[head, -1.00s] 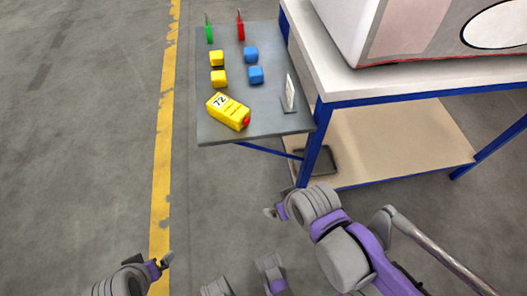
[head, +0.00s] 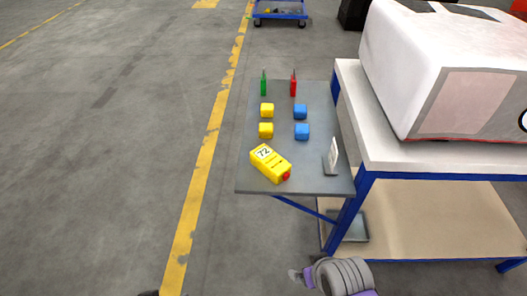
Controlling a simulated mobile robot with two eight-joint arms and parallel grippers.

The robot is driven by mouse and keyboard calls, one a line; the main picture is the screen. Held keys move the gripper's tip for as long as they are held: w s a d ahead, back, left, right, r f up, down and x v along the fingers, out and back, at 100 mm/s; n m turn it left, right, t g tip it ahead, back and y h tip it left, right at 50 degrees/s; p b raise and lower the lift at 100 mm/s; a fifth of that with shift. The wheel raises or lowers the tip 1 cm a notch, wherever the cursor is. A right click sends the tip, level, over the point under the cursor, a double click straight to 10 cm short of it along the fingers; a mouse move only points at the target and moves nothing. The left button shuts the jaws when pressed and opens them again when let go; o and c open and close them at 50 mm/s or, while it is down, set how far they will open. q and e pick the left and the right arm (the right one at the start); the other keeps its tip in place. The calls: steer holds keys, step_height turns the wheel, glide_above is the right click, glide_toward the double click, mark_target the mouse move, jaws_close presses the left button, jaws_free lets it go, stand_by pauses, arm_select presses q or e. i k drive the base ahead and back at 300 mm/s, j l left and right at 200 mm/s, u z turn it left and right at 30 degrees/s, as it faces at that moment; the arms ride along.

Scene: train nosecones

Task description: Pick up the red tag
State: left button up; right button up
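The red tag (head: 293,86) stands upright near the far edge of the grey side shelf (head: 262,180), to the right of a similar green tag (head: 264,87). My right gripper (head: 301,276) is at the bottom of the head view, below and in front of the shelf, well apart from the red tag. Its fingers are small and partly cut off, so I cannot tell whether they are open. Only a dark sliver shows at the bottom edge on the left side, and my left gripper is out of view.
A blue-framed workbench (head: 420,165) with a large white nosecone (head: 420,75) stands right. Floor at left is clear.

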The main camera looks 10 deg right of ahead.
mark_target(293, 83)
steer(key=i+j, duration=0.4)
steer(key=j, duration=0.15)
steer(key=i+j, duration=0.45)
steer(key=j, duration=0.15)
